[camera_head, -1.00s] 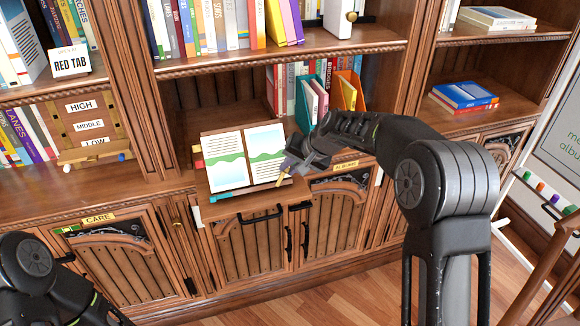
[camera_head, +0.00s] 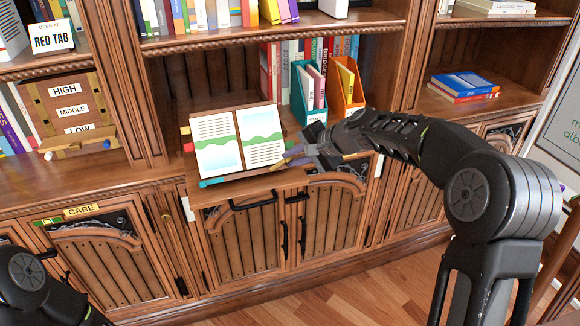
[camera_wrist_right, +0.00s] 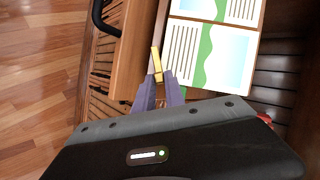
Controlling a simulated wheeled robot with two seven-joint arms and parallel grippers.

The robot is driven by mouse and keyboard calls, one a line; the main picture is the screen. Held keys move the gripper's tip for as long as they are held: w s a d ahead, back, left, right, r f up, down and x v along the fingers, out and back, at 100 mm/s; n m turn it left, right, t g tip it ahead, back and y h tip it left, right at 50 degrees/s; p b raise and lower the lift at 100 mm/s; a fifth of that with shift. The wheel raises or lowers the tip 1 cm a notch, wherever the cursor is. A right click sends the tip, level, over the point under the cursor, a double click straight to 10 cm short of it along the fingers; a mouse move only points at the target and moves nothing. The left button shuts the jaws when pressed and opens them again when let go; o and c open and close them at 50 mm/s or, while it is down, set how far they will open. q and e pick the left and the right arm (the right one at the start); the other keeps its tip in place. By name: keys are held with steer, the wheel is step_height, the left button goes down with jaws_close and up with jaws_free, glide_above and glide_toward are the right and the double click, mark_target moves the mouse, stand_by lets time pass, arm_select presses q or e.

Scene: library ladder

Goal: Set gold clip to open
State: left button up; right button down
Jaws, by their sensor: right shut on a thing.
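The open book (camera_head: 237,140) lies on the pulled-out wooden ledge (camera_head: 255,182). The small gold clip (camera_head: 293,151) is at the book's right edge in the head view. In the right wrist view, the clip (camera_wrist_right: 157,66) shows as a narrow gold bar sticking out past my fingertips, beside the page edge. My right gripper (camera_head: 299,158) is shut on the clip. Its two purple-grey fingers (camera_wrist_right: 158,88) also show in the right wrist view. The fingers hide the clip's near end. My left arm shows at the lower left, but its gripper is out of view.
A teal file holder (camera_head: 308,92) and an orange file holder (camera_head: 346,90) stand behind the ledge, close to my right forearm. Cabinet doors with dark handles (camera_head: 284,240) are below. The HIGH, MIDDLE, LOW panel (camera_head: 70,110) is at left.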

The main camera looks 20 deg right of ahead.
steer(key=m+b, duration=0.1)
steer(key=f+m+t+b, duration=0.1)
steer(key=b, duration=0.1)
steer(key=s+f+m+b, duration=0.1)
steer(key=b, duration=0.1)
steer(key=shift+d+y, duration=0.25)
steer(key=shift+y, duration=0.05)
steer(key=shift+s+m+t+b, duration=0.1)
steer(key=shift+m+t+b, duration=0.3)
steer(key=shift+m+b, duration=0.25)
steer(key=c, duration=1.4)
jaws_free()
steer(key=shift+r, duration=0.1)
